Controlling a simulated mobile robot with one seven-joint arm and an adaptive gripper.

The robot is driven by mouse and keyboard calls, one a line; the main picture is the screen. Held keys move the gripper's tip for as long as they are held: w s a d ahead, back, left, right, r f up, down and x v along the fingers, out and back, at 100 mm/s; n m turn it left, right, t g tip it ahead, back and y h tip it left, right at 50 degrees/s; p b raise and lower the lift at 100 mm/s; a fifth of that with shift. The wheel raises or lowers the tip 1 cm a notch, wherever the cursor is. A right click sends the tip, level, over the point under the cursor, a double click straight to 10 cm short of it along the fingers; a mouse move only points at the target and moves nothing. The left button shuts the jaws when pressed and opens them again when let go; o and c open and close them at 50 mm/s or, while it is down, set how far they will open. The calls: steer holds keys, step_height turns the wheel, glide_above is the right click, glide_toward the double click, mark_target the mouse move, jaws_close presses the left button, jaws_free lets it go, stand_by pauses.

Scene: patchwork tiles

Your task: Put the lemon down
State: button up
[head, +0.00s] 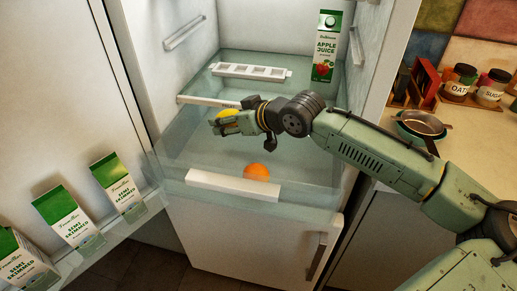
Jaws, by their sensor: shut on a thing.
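A yellow lemon (228,113) is at the end of my arm in the head view, inside the open fridge. My gripper (226,122) is shut on it, and the fingers hide part of the lemon. The lemon appears above the lower clear drawer (185,150). I cannot tell its exact height, or whether it touches anything below.
An orange (256,172) lies in the drawer, behind its white front handle (232,185). Milk cartons (118,187) line the open door at left. A counter with jars (459,83) is at right.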

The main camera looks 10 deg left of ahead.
steer(key=shift+w+f+p, duration=0.15)
steer(key=shift+f+p, duration=0.3)
steer(key=shift+f, duration=2.2)
steer(key=shift+w+f+p, duration=0.1)
steer(key=shift+f+p, duration=0.3)
steer(key=shift+f, duration=2.2)
steer(key=shift+f, duration=0.1)
steer(key=shift+f, duration=0.4)
steer(key=shift+f, duration=0.1)
steer(key=o, duration=1.2)
steer(key=shift+o, duration=0.2)
